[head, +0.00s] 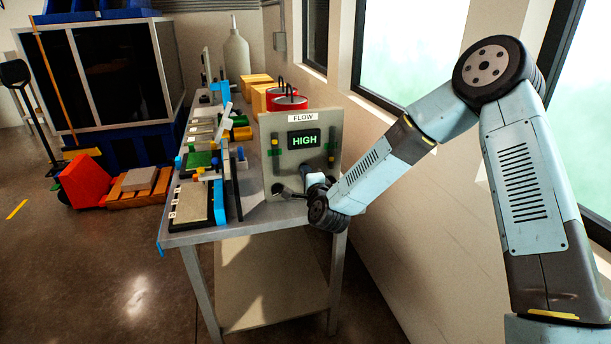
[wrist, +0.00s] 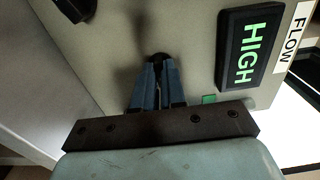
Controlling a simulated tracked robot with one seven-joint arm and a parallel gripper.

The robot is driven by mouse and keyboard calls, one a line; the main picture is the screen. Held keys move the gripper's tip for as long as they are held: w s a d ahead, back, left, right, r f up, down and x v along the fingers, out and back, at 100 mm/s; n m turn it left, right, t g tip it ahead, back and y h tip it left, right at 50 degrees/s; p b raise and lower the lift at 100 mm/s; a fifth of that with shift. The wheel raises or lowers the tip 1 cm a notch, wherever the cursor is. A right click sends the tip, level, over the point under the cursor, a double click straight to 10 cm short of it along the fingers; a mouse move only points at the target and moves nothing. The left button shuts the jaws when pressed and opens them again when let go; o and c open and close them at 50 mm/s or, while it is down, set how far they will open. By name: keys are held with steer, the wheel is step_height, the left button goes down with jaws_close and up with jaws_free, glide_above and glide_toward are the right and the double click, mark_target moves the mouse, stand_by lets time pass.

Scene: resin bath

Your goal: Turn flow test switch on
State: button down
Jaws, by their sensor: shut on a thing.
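The flow panel (head: 266,170) is an upright grey board with a FLOW label and a display (head: 304,139) lit green with HIGH. In the wrist view the display (wrist: 249,47) is at right. My gripper (head: 299,192) is at the panel's lower part in the head view. In the wrist view its two blue-grey fingers (wrist: 158,82) are closed together against a small dark part (wrist: 159,58) on the panel face. This seems to be the switch; the fingers hide most of it, so its position cannot be told.
The wall and windows are close on the right.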

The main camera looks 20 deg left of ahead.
steer(key=shift+d+f, duration=0.2)
steer(key=shift+f, duration=0.1)
steer(key=c, duration=1.4)
jaws_free()
steer(key=shift+c, duration=0.2)
steer(key=shift+o, duration=1.2)
steer(key=shift+a+r, duration=0.1)
steer(key=shift+r, duration=0.05)
steer(key=v, duration=1.3)
steer(key=shift+s, duration=0.4)
